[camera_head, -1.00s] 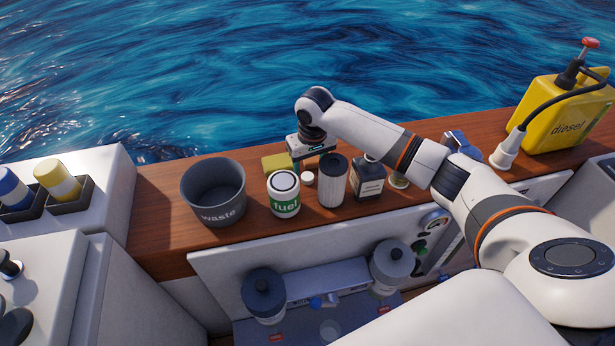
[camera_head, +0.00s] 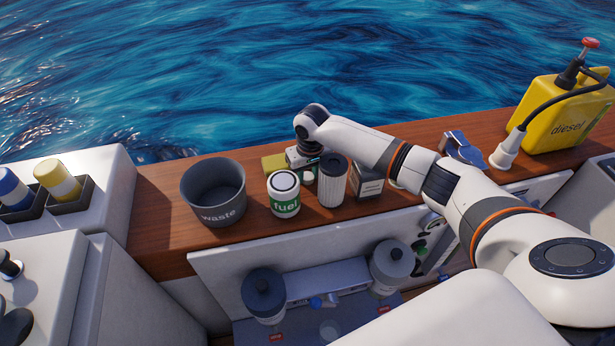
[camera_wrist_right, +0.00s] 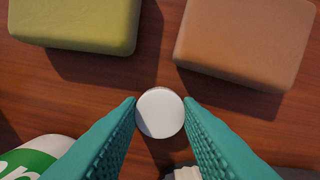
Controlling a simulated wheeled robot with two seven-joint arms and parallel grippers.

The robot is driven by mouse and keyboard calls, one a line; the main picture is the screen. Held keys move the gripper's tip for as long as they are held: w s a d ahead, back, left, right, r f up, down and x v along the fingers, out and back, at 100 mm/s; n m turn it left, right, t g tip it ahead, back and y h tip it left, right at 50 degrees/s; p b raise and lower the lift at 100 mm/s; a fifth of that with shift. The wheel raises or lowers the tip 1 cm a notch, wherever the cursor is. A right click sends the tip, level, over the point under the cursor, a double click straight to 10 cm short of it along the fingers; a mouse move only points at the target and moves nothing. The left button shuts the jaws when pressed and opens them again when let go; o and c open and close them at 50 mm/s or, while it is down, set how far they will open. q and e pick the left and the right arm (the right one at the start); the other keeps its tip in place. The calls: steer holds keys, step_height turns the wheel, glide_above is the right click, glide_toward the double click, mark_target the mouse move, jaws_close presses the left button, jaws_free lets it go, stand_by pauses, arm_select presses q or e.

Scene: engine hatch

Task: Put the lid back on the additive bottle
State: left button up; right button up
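The white round lid (camera_wrist_right: 160,113) sits between the teal fingertips of my right gripper (camera_wrist_right: 160,100) in the right wrist view. Both fingertips appear to touch its sides, so the gripper looks shut on it. In the head view my right gripper (camera_head: 304,158) is low over the shelf, behind the fuel bottle and the ribbed filter, and its fingers are mostly hidden. My left gripper is not in view.
The fuel bottle (camera_head: 284,194) and ribbed filter (camera_head: 332,181) stand close in front of the right gripper. A green sponge (camera_wrist_right: 78,22) and a brown block (camera_wrist_right: 245,38) lie just beyond it. The waste bin (camera_head: 214,193) is left; the yellow diesel can (camera_head: 565,115) is far right.

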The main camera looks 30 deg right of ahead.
mark_target(308, 176)
steer(key=shift+c, duration=0.5)
step_height(308, 176, up, 10)
stand_by(0.3)
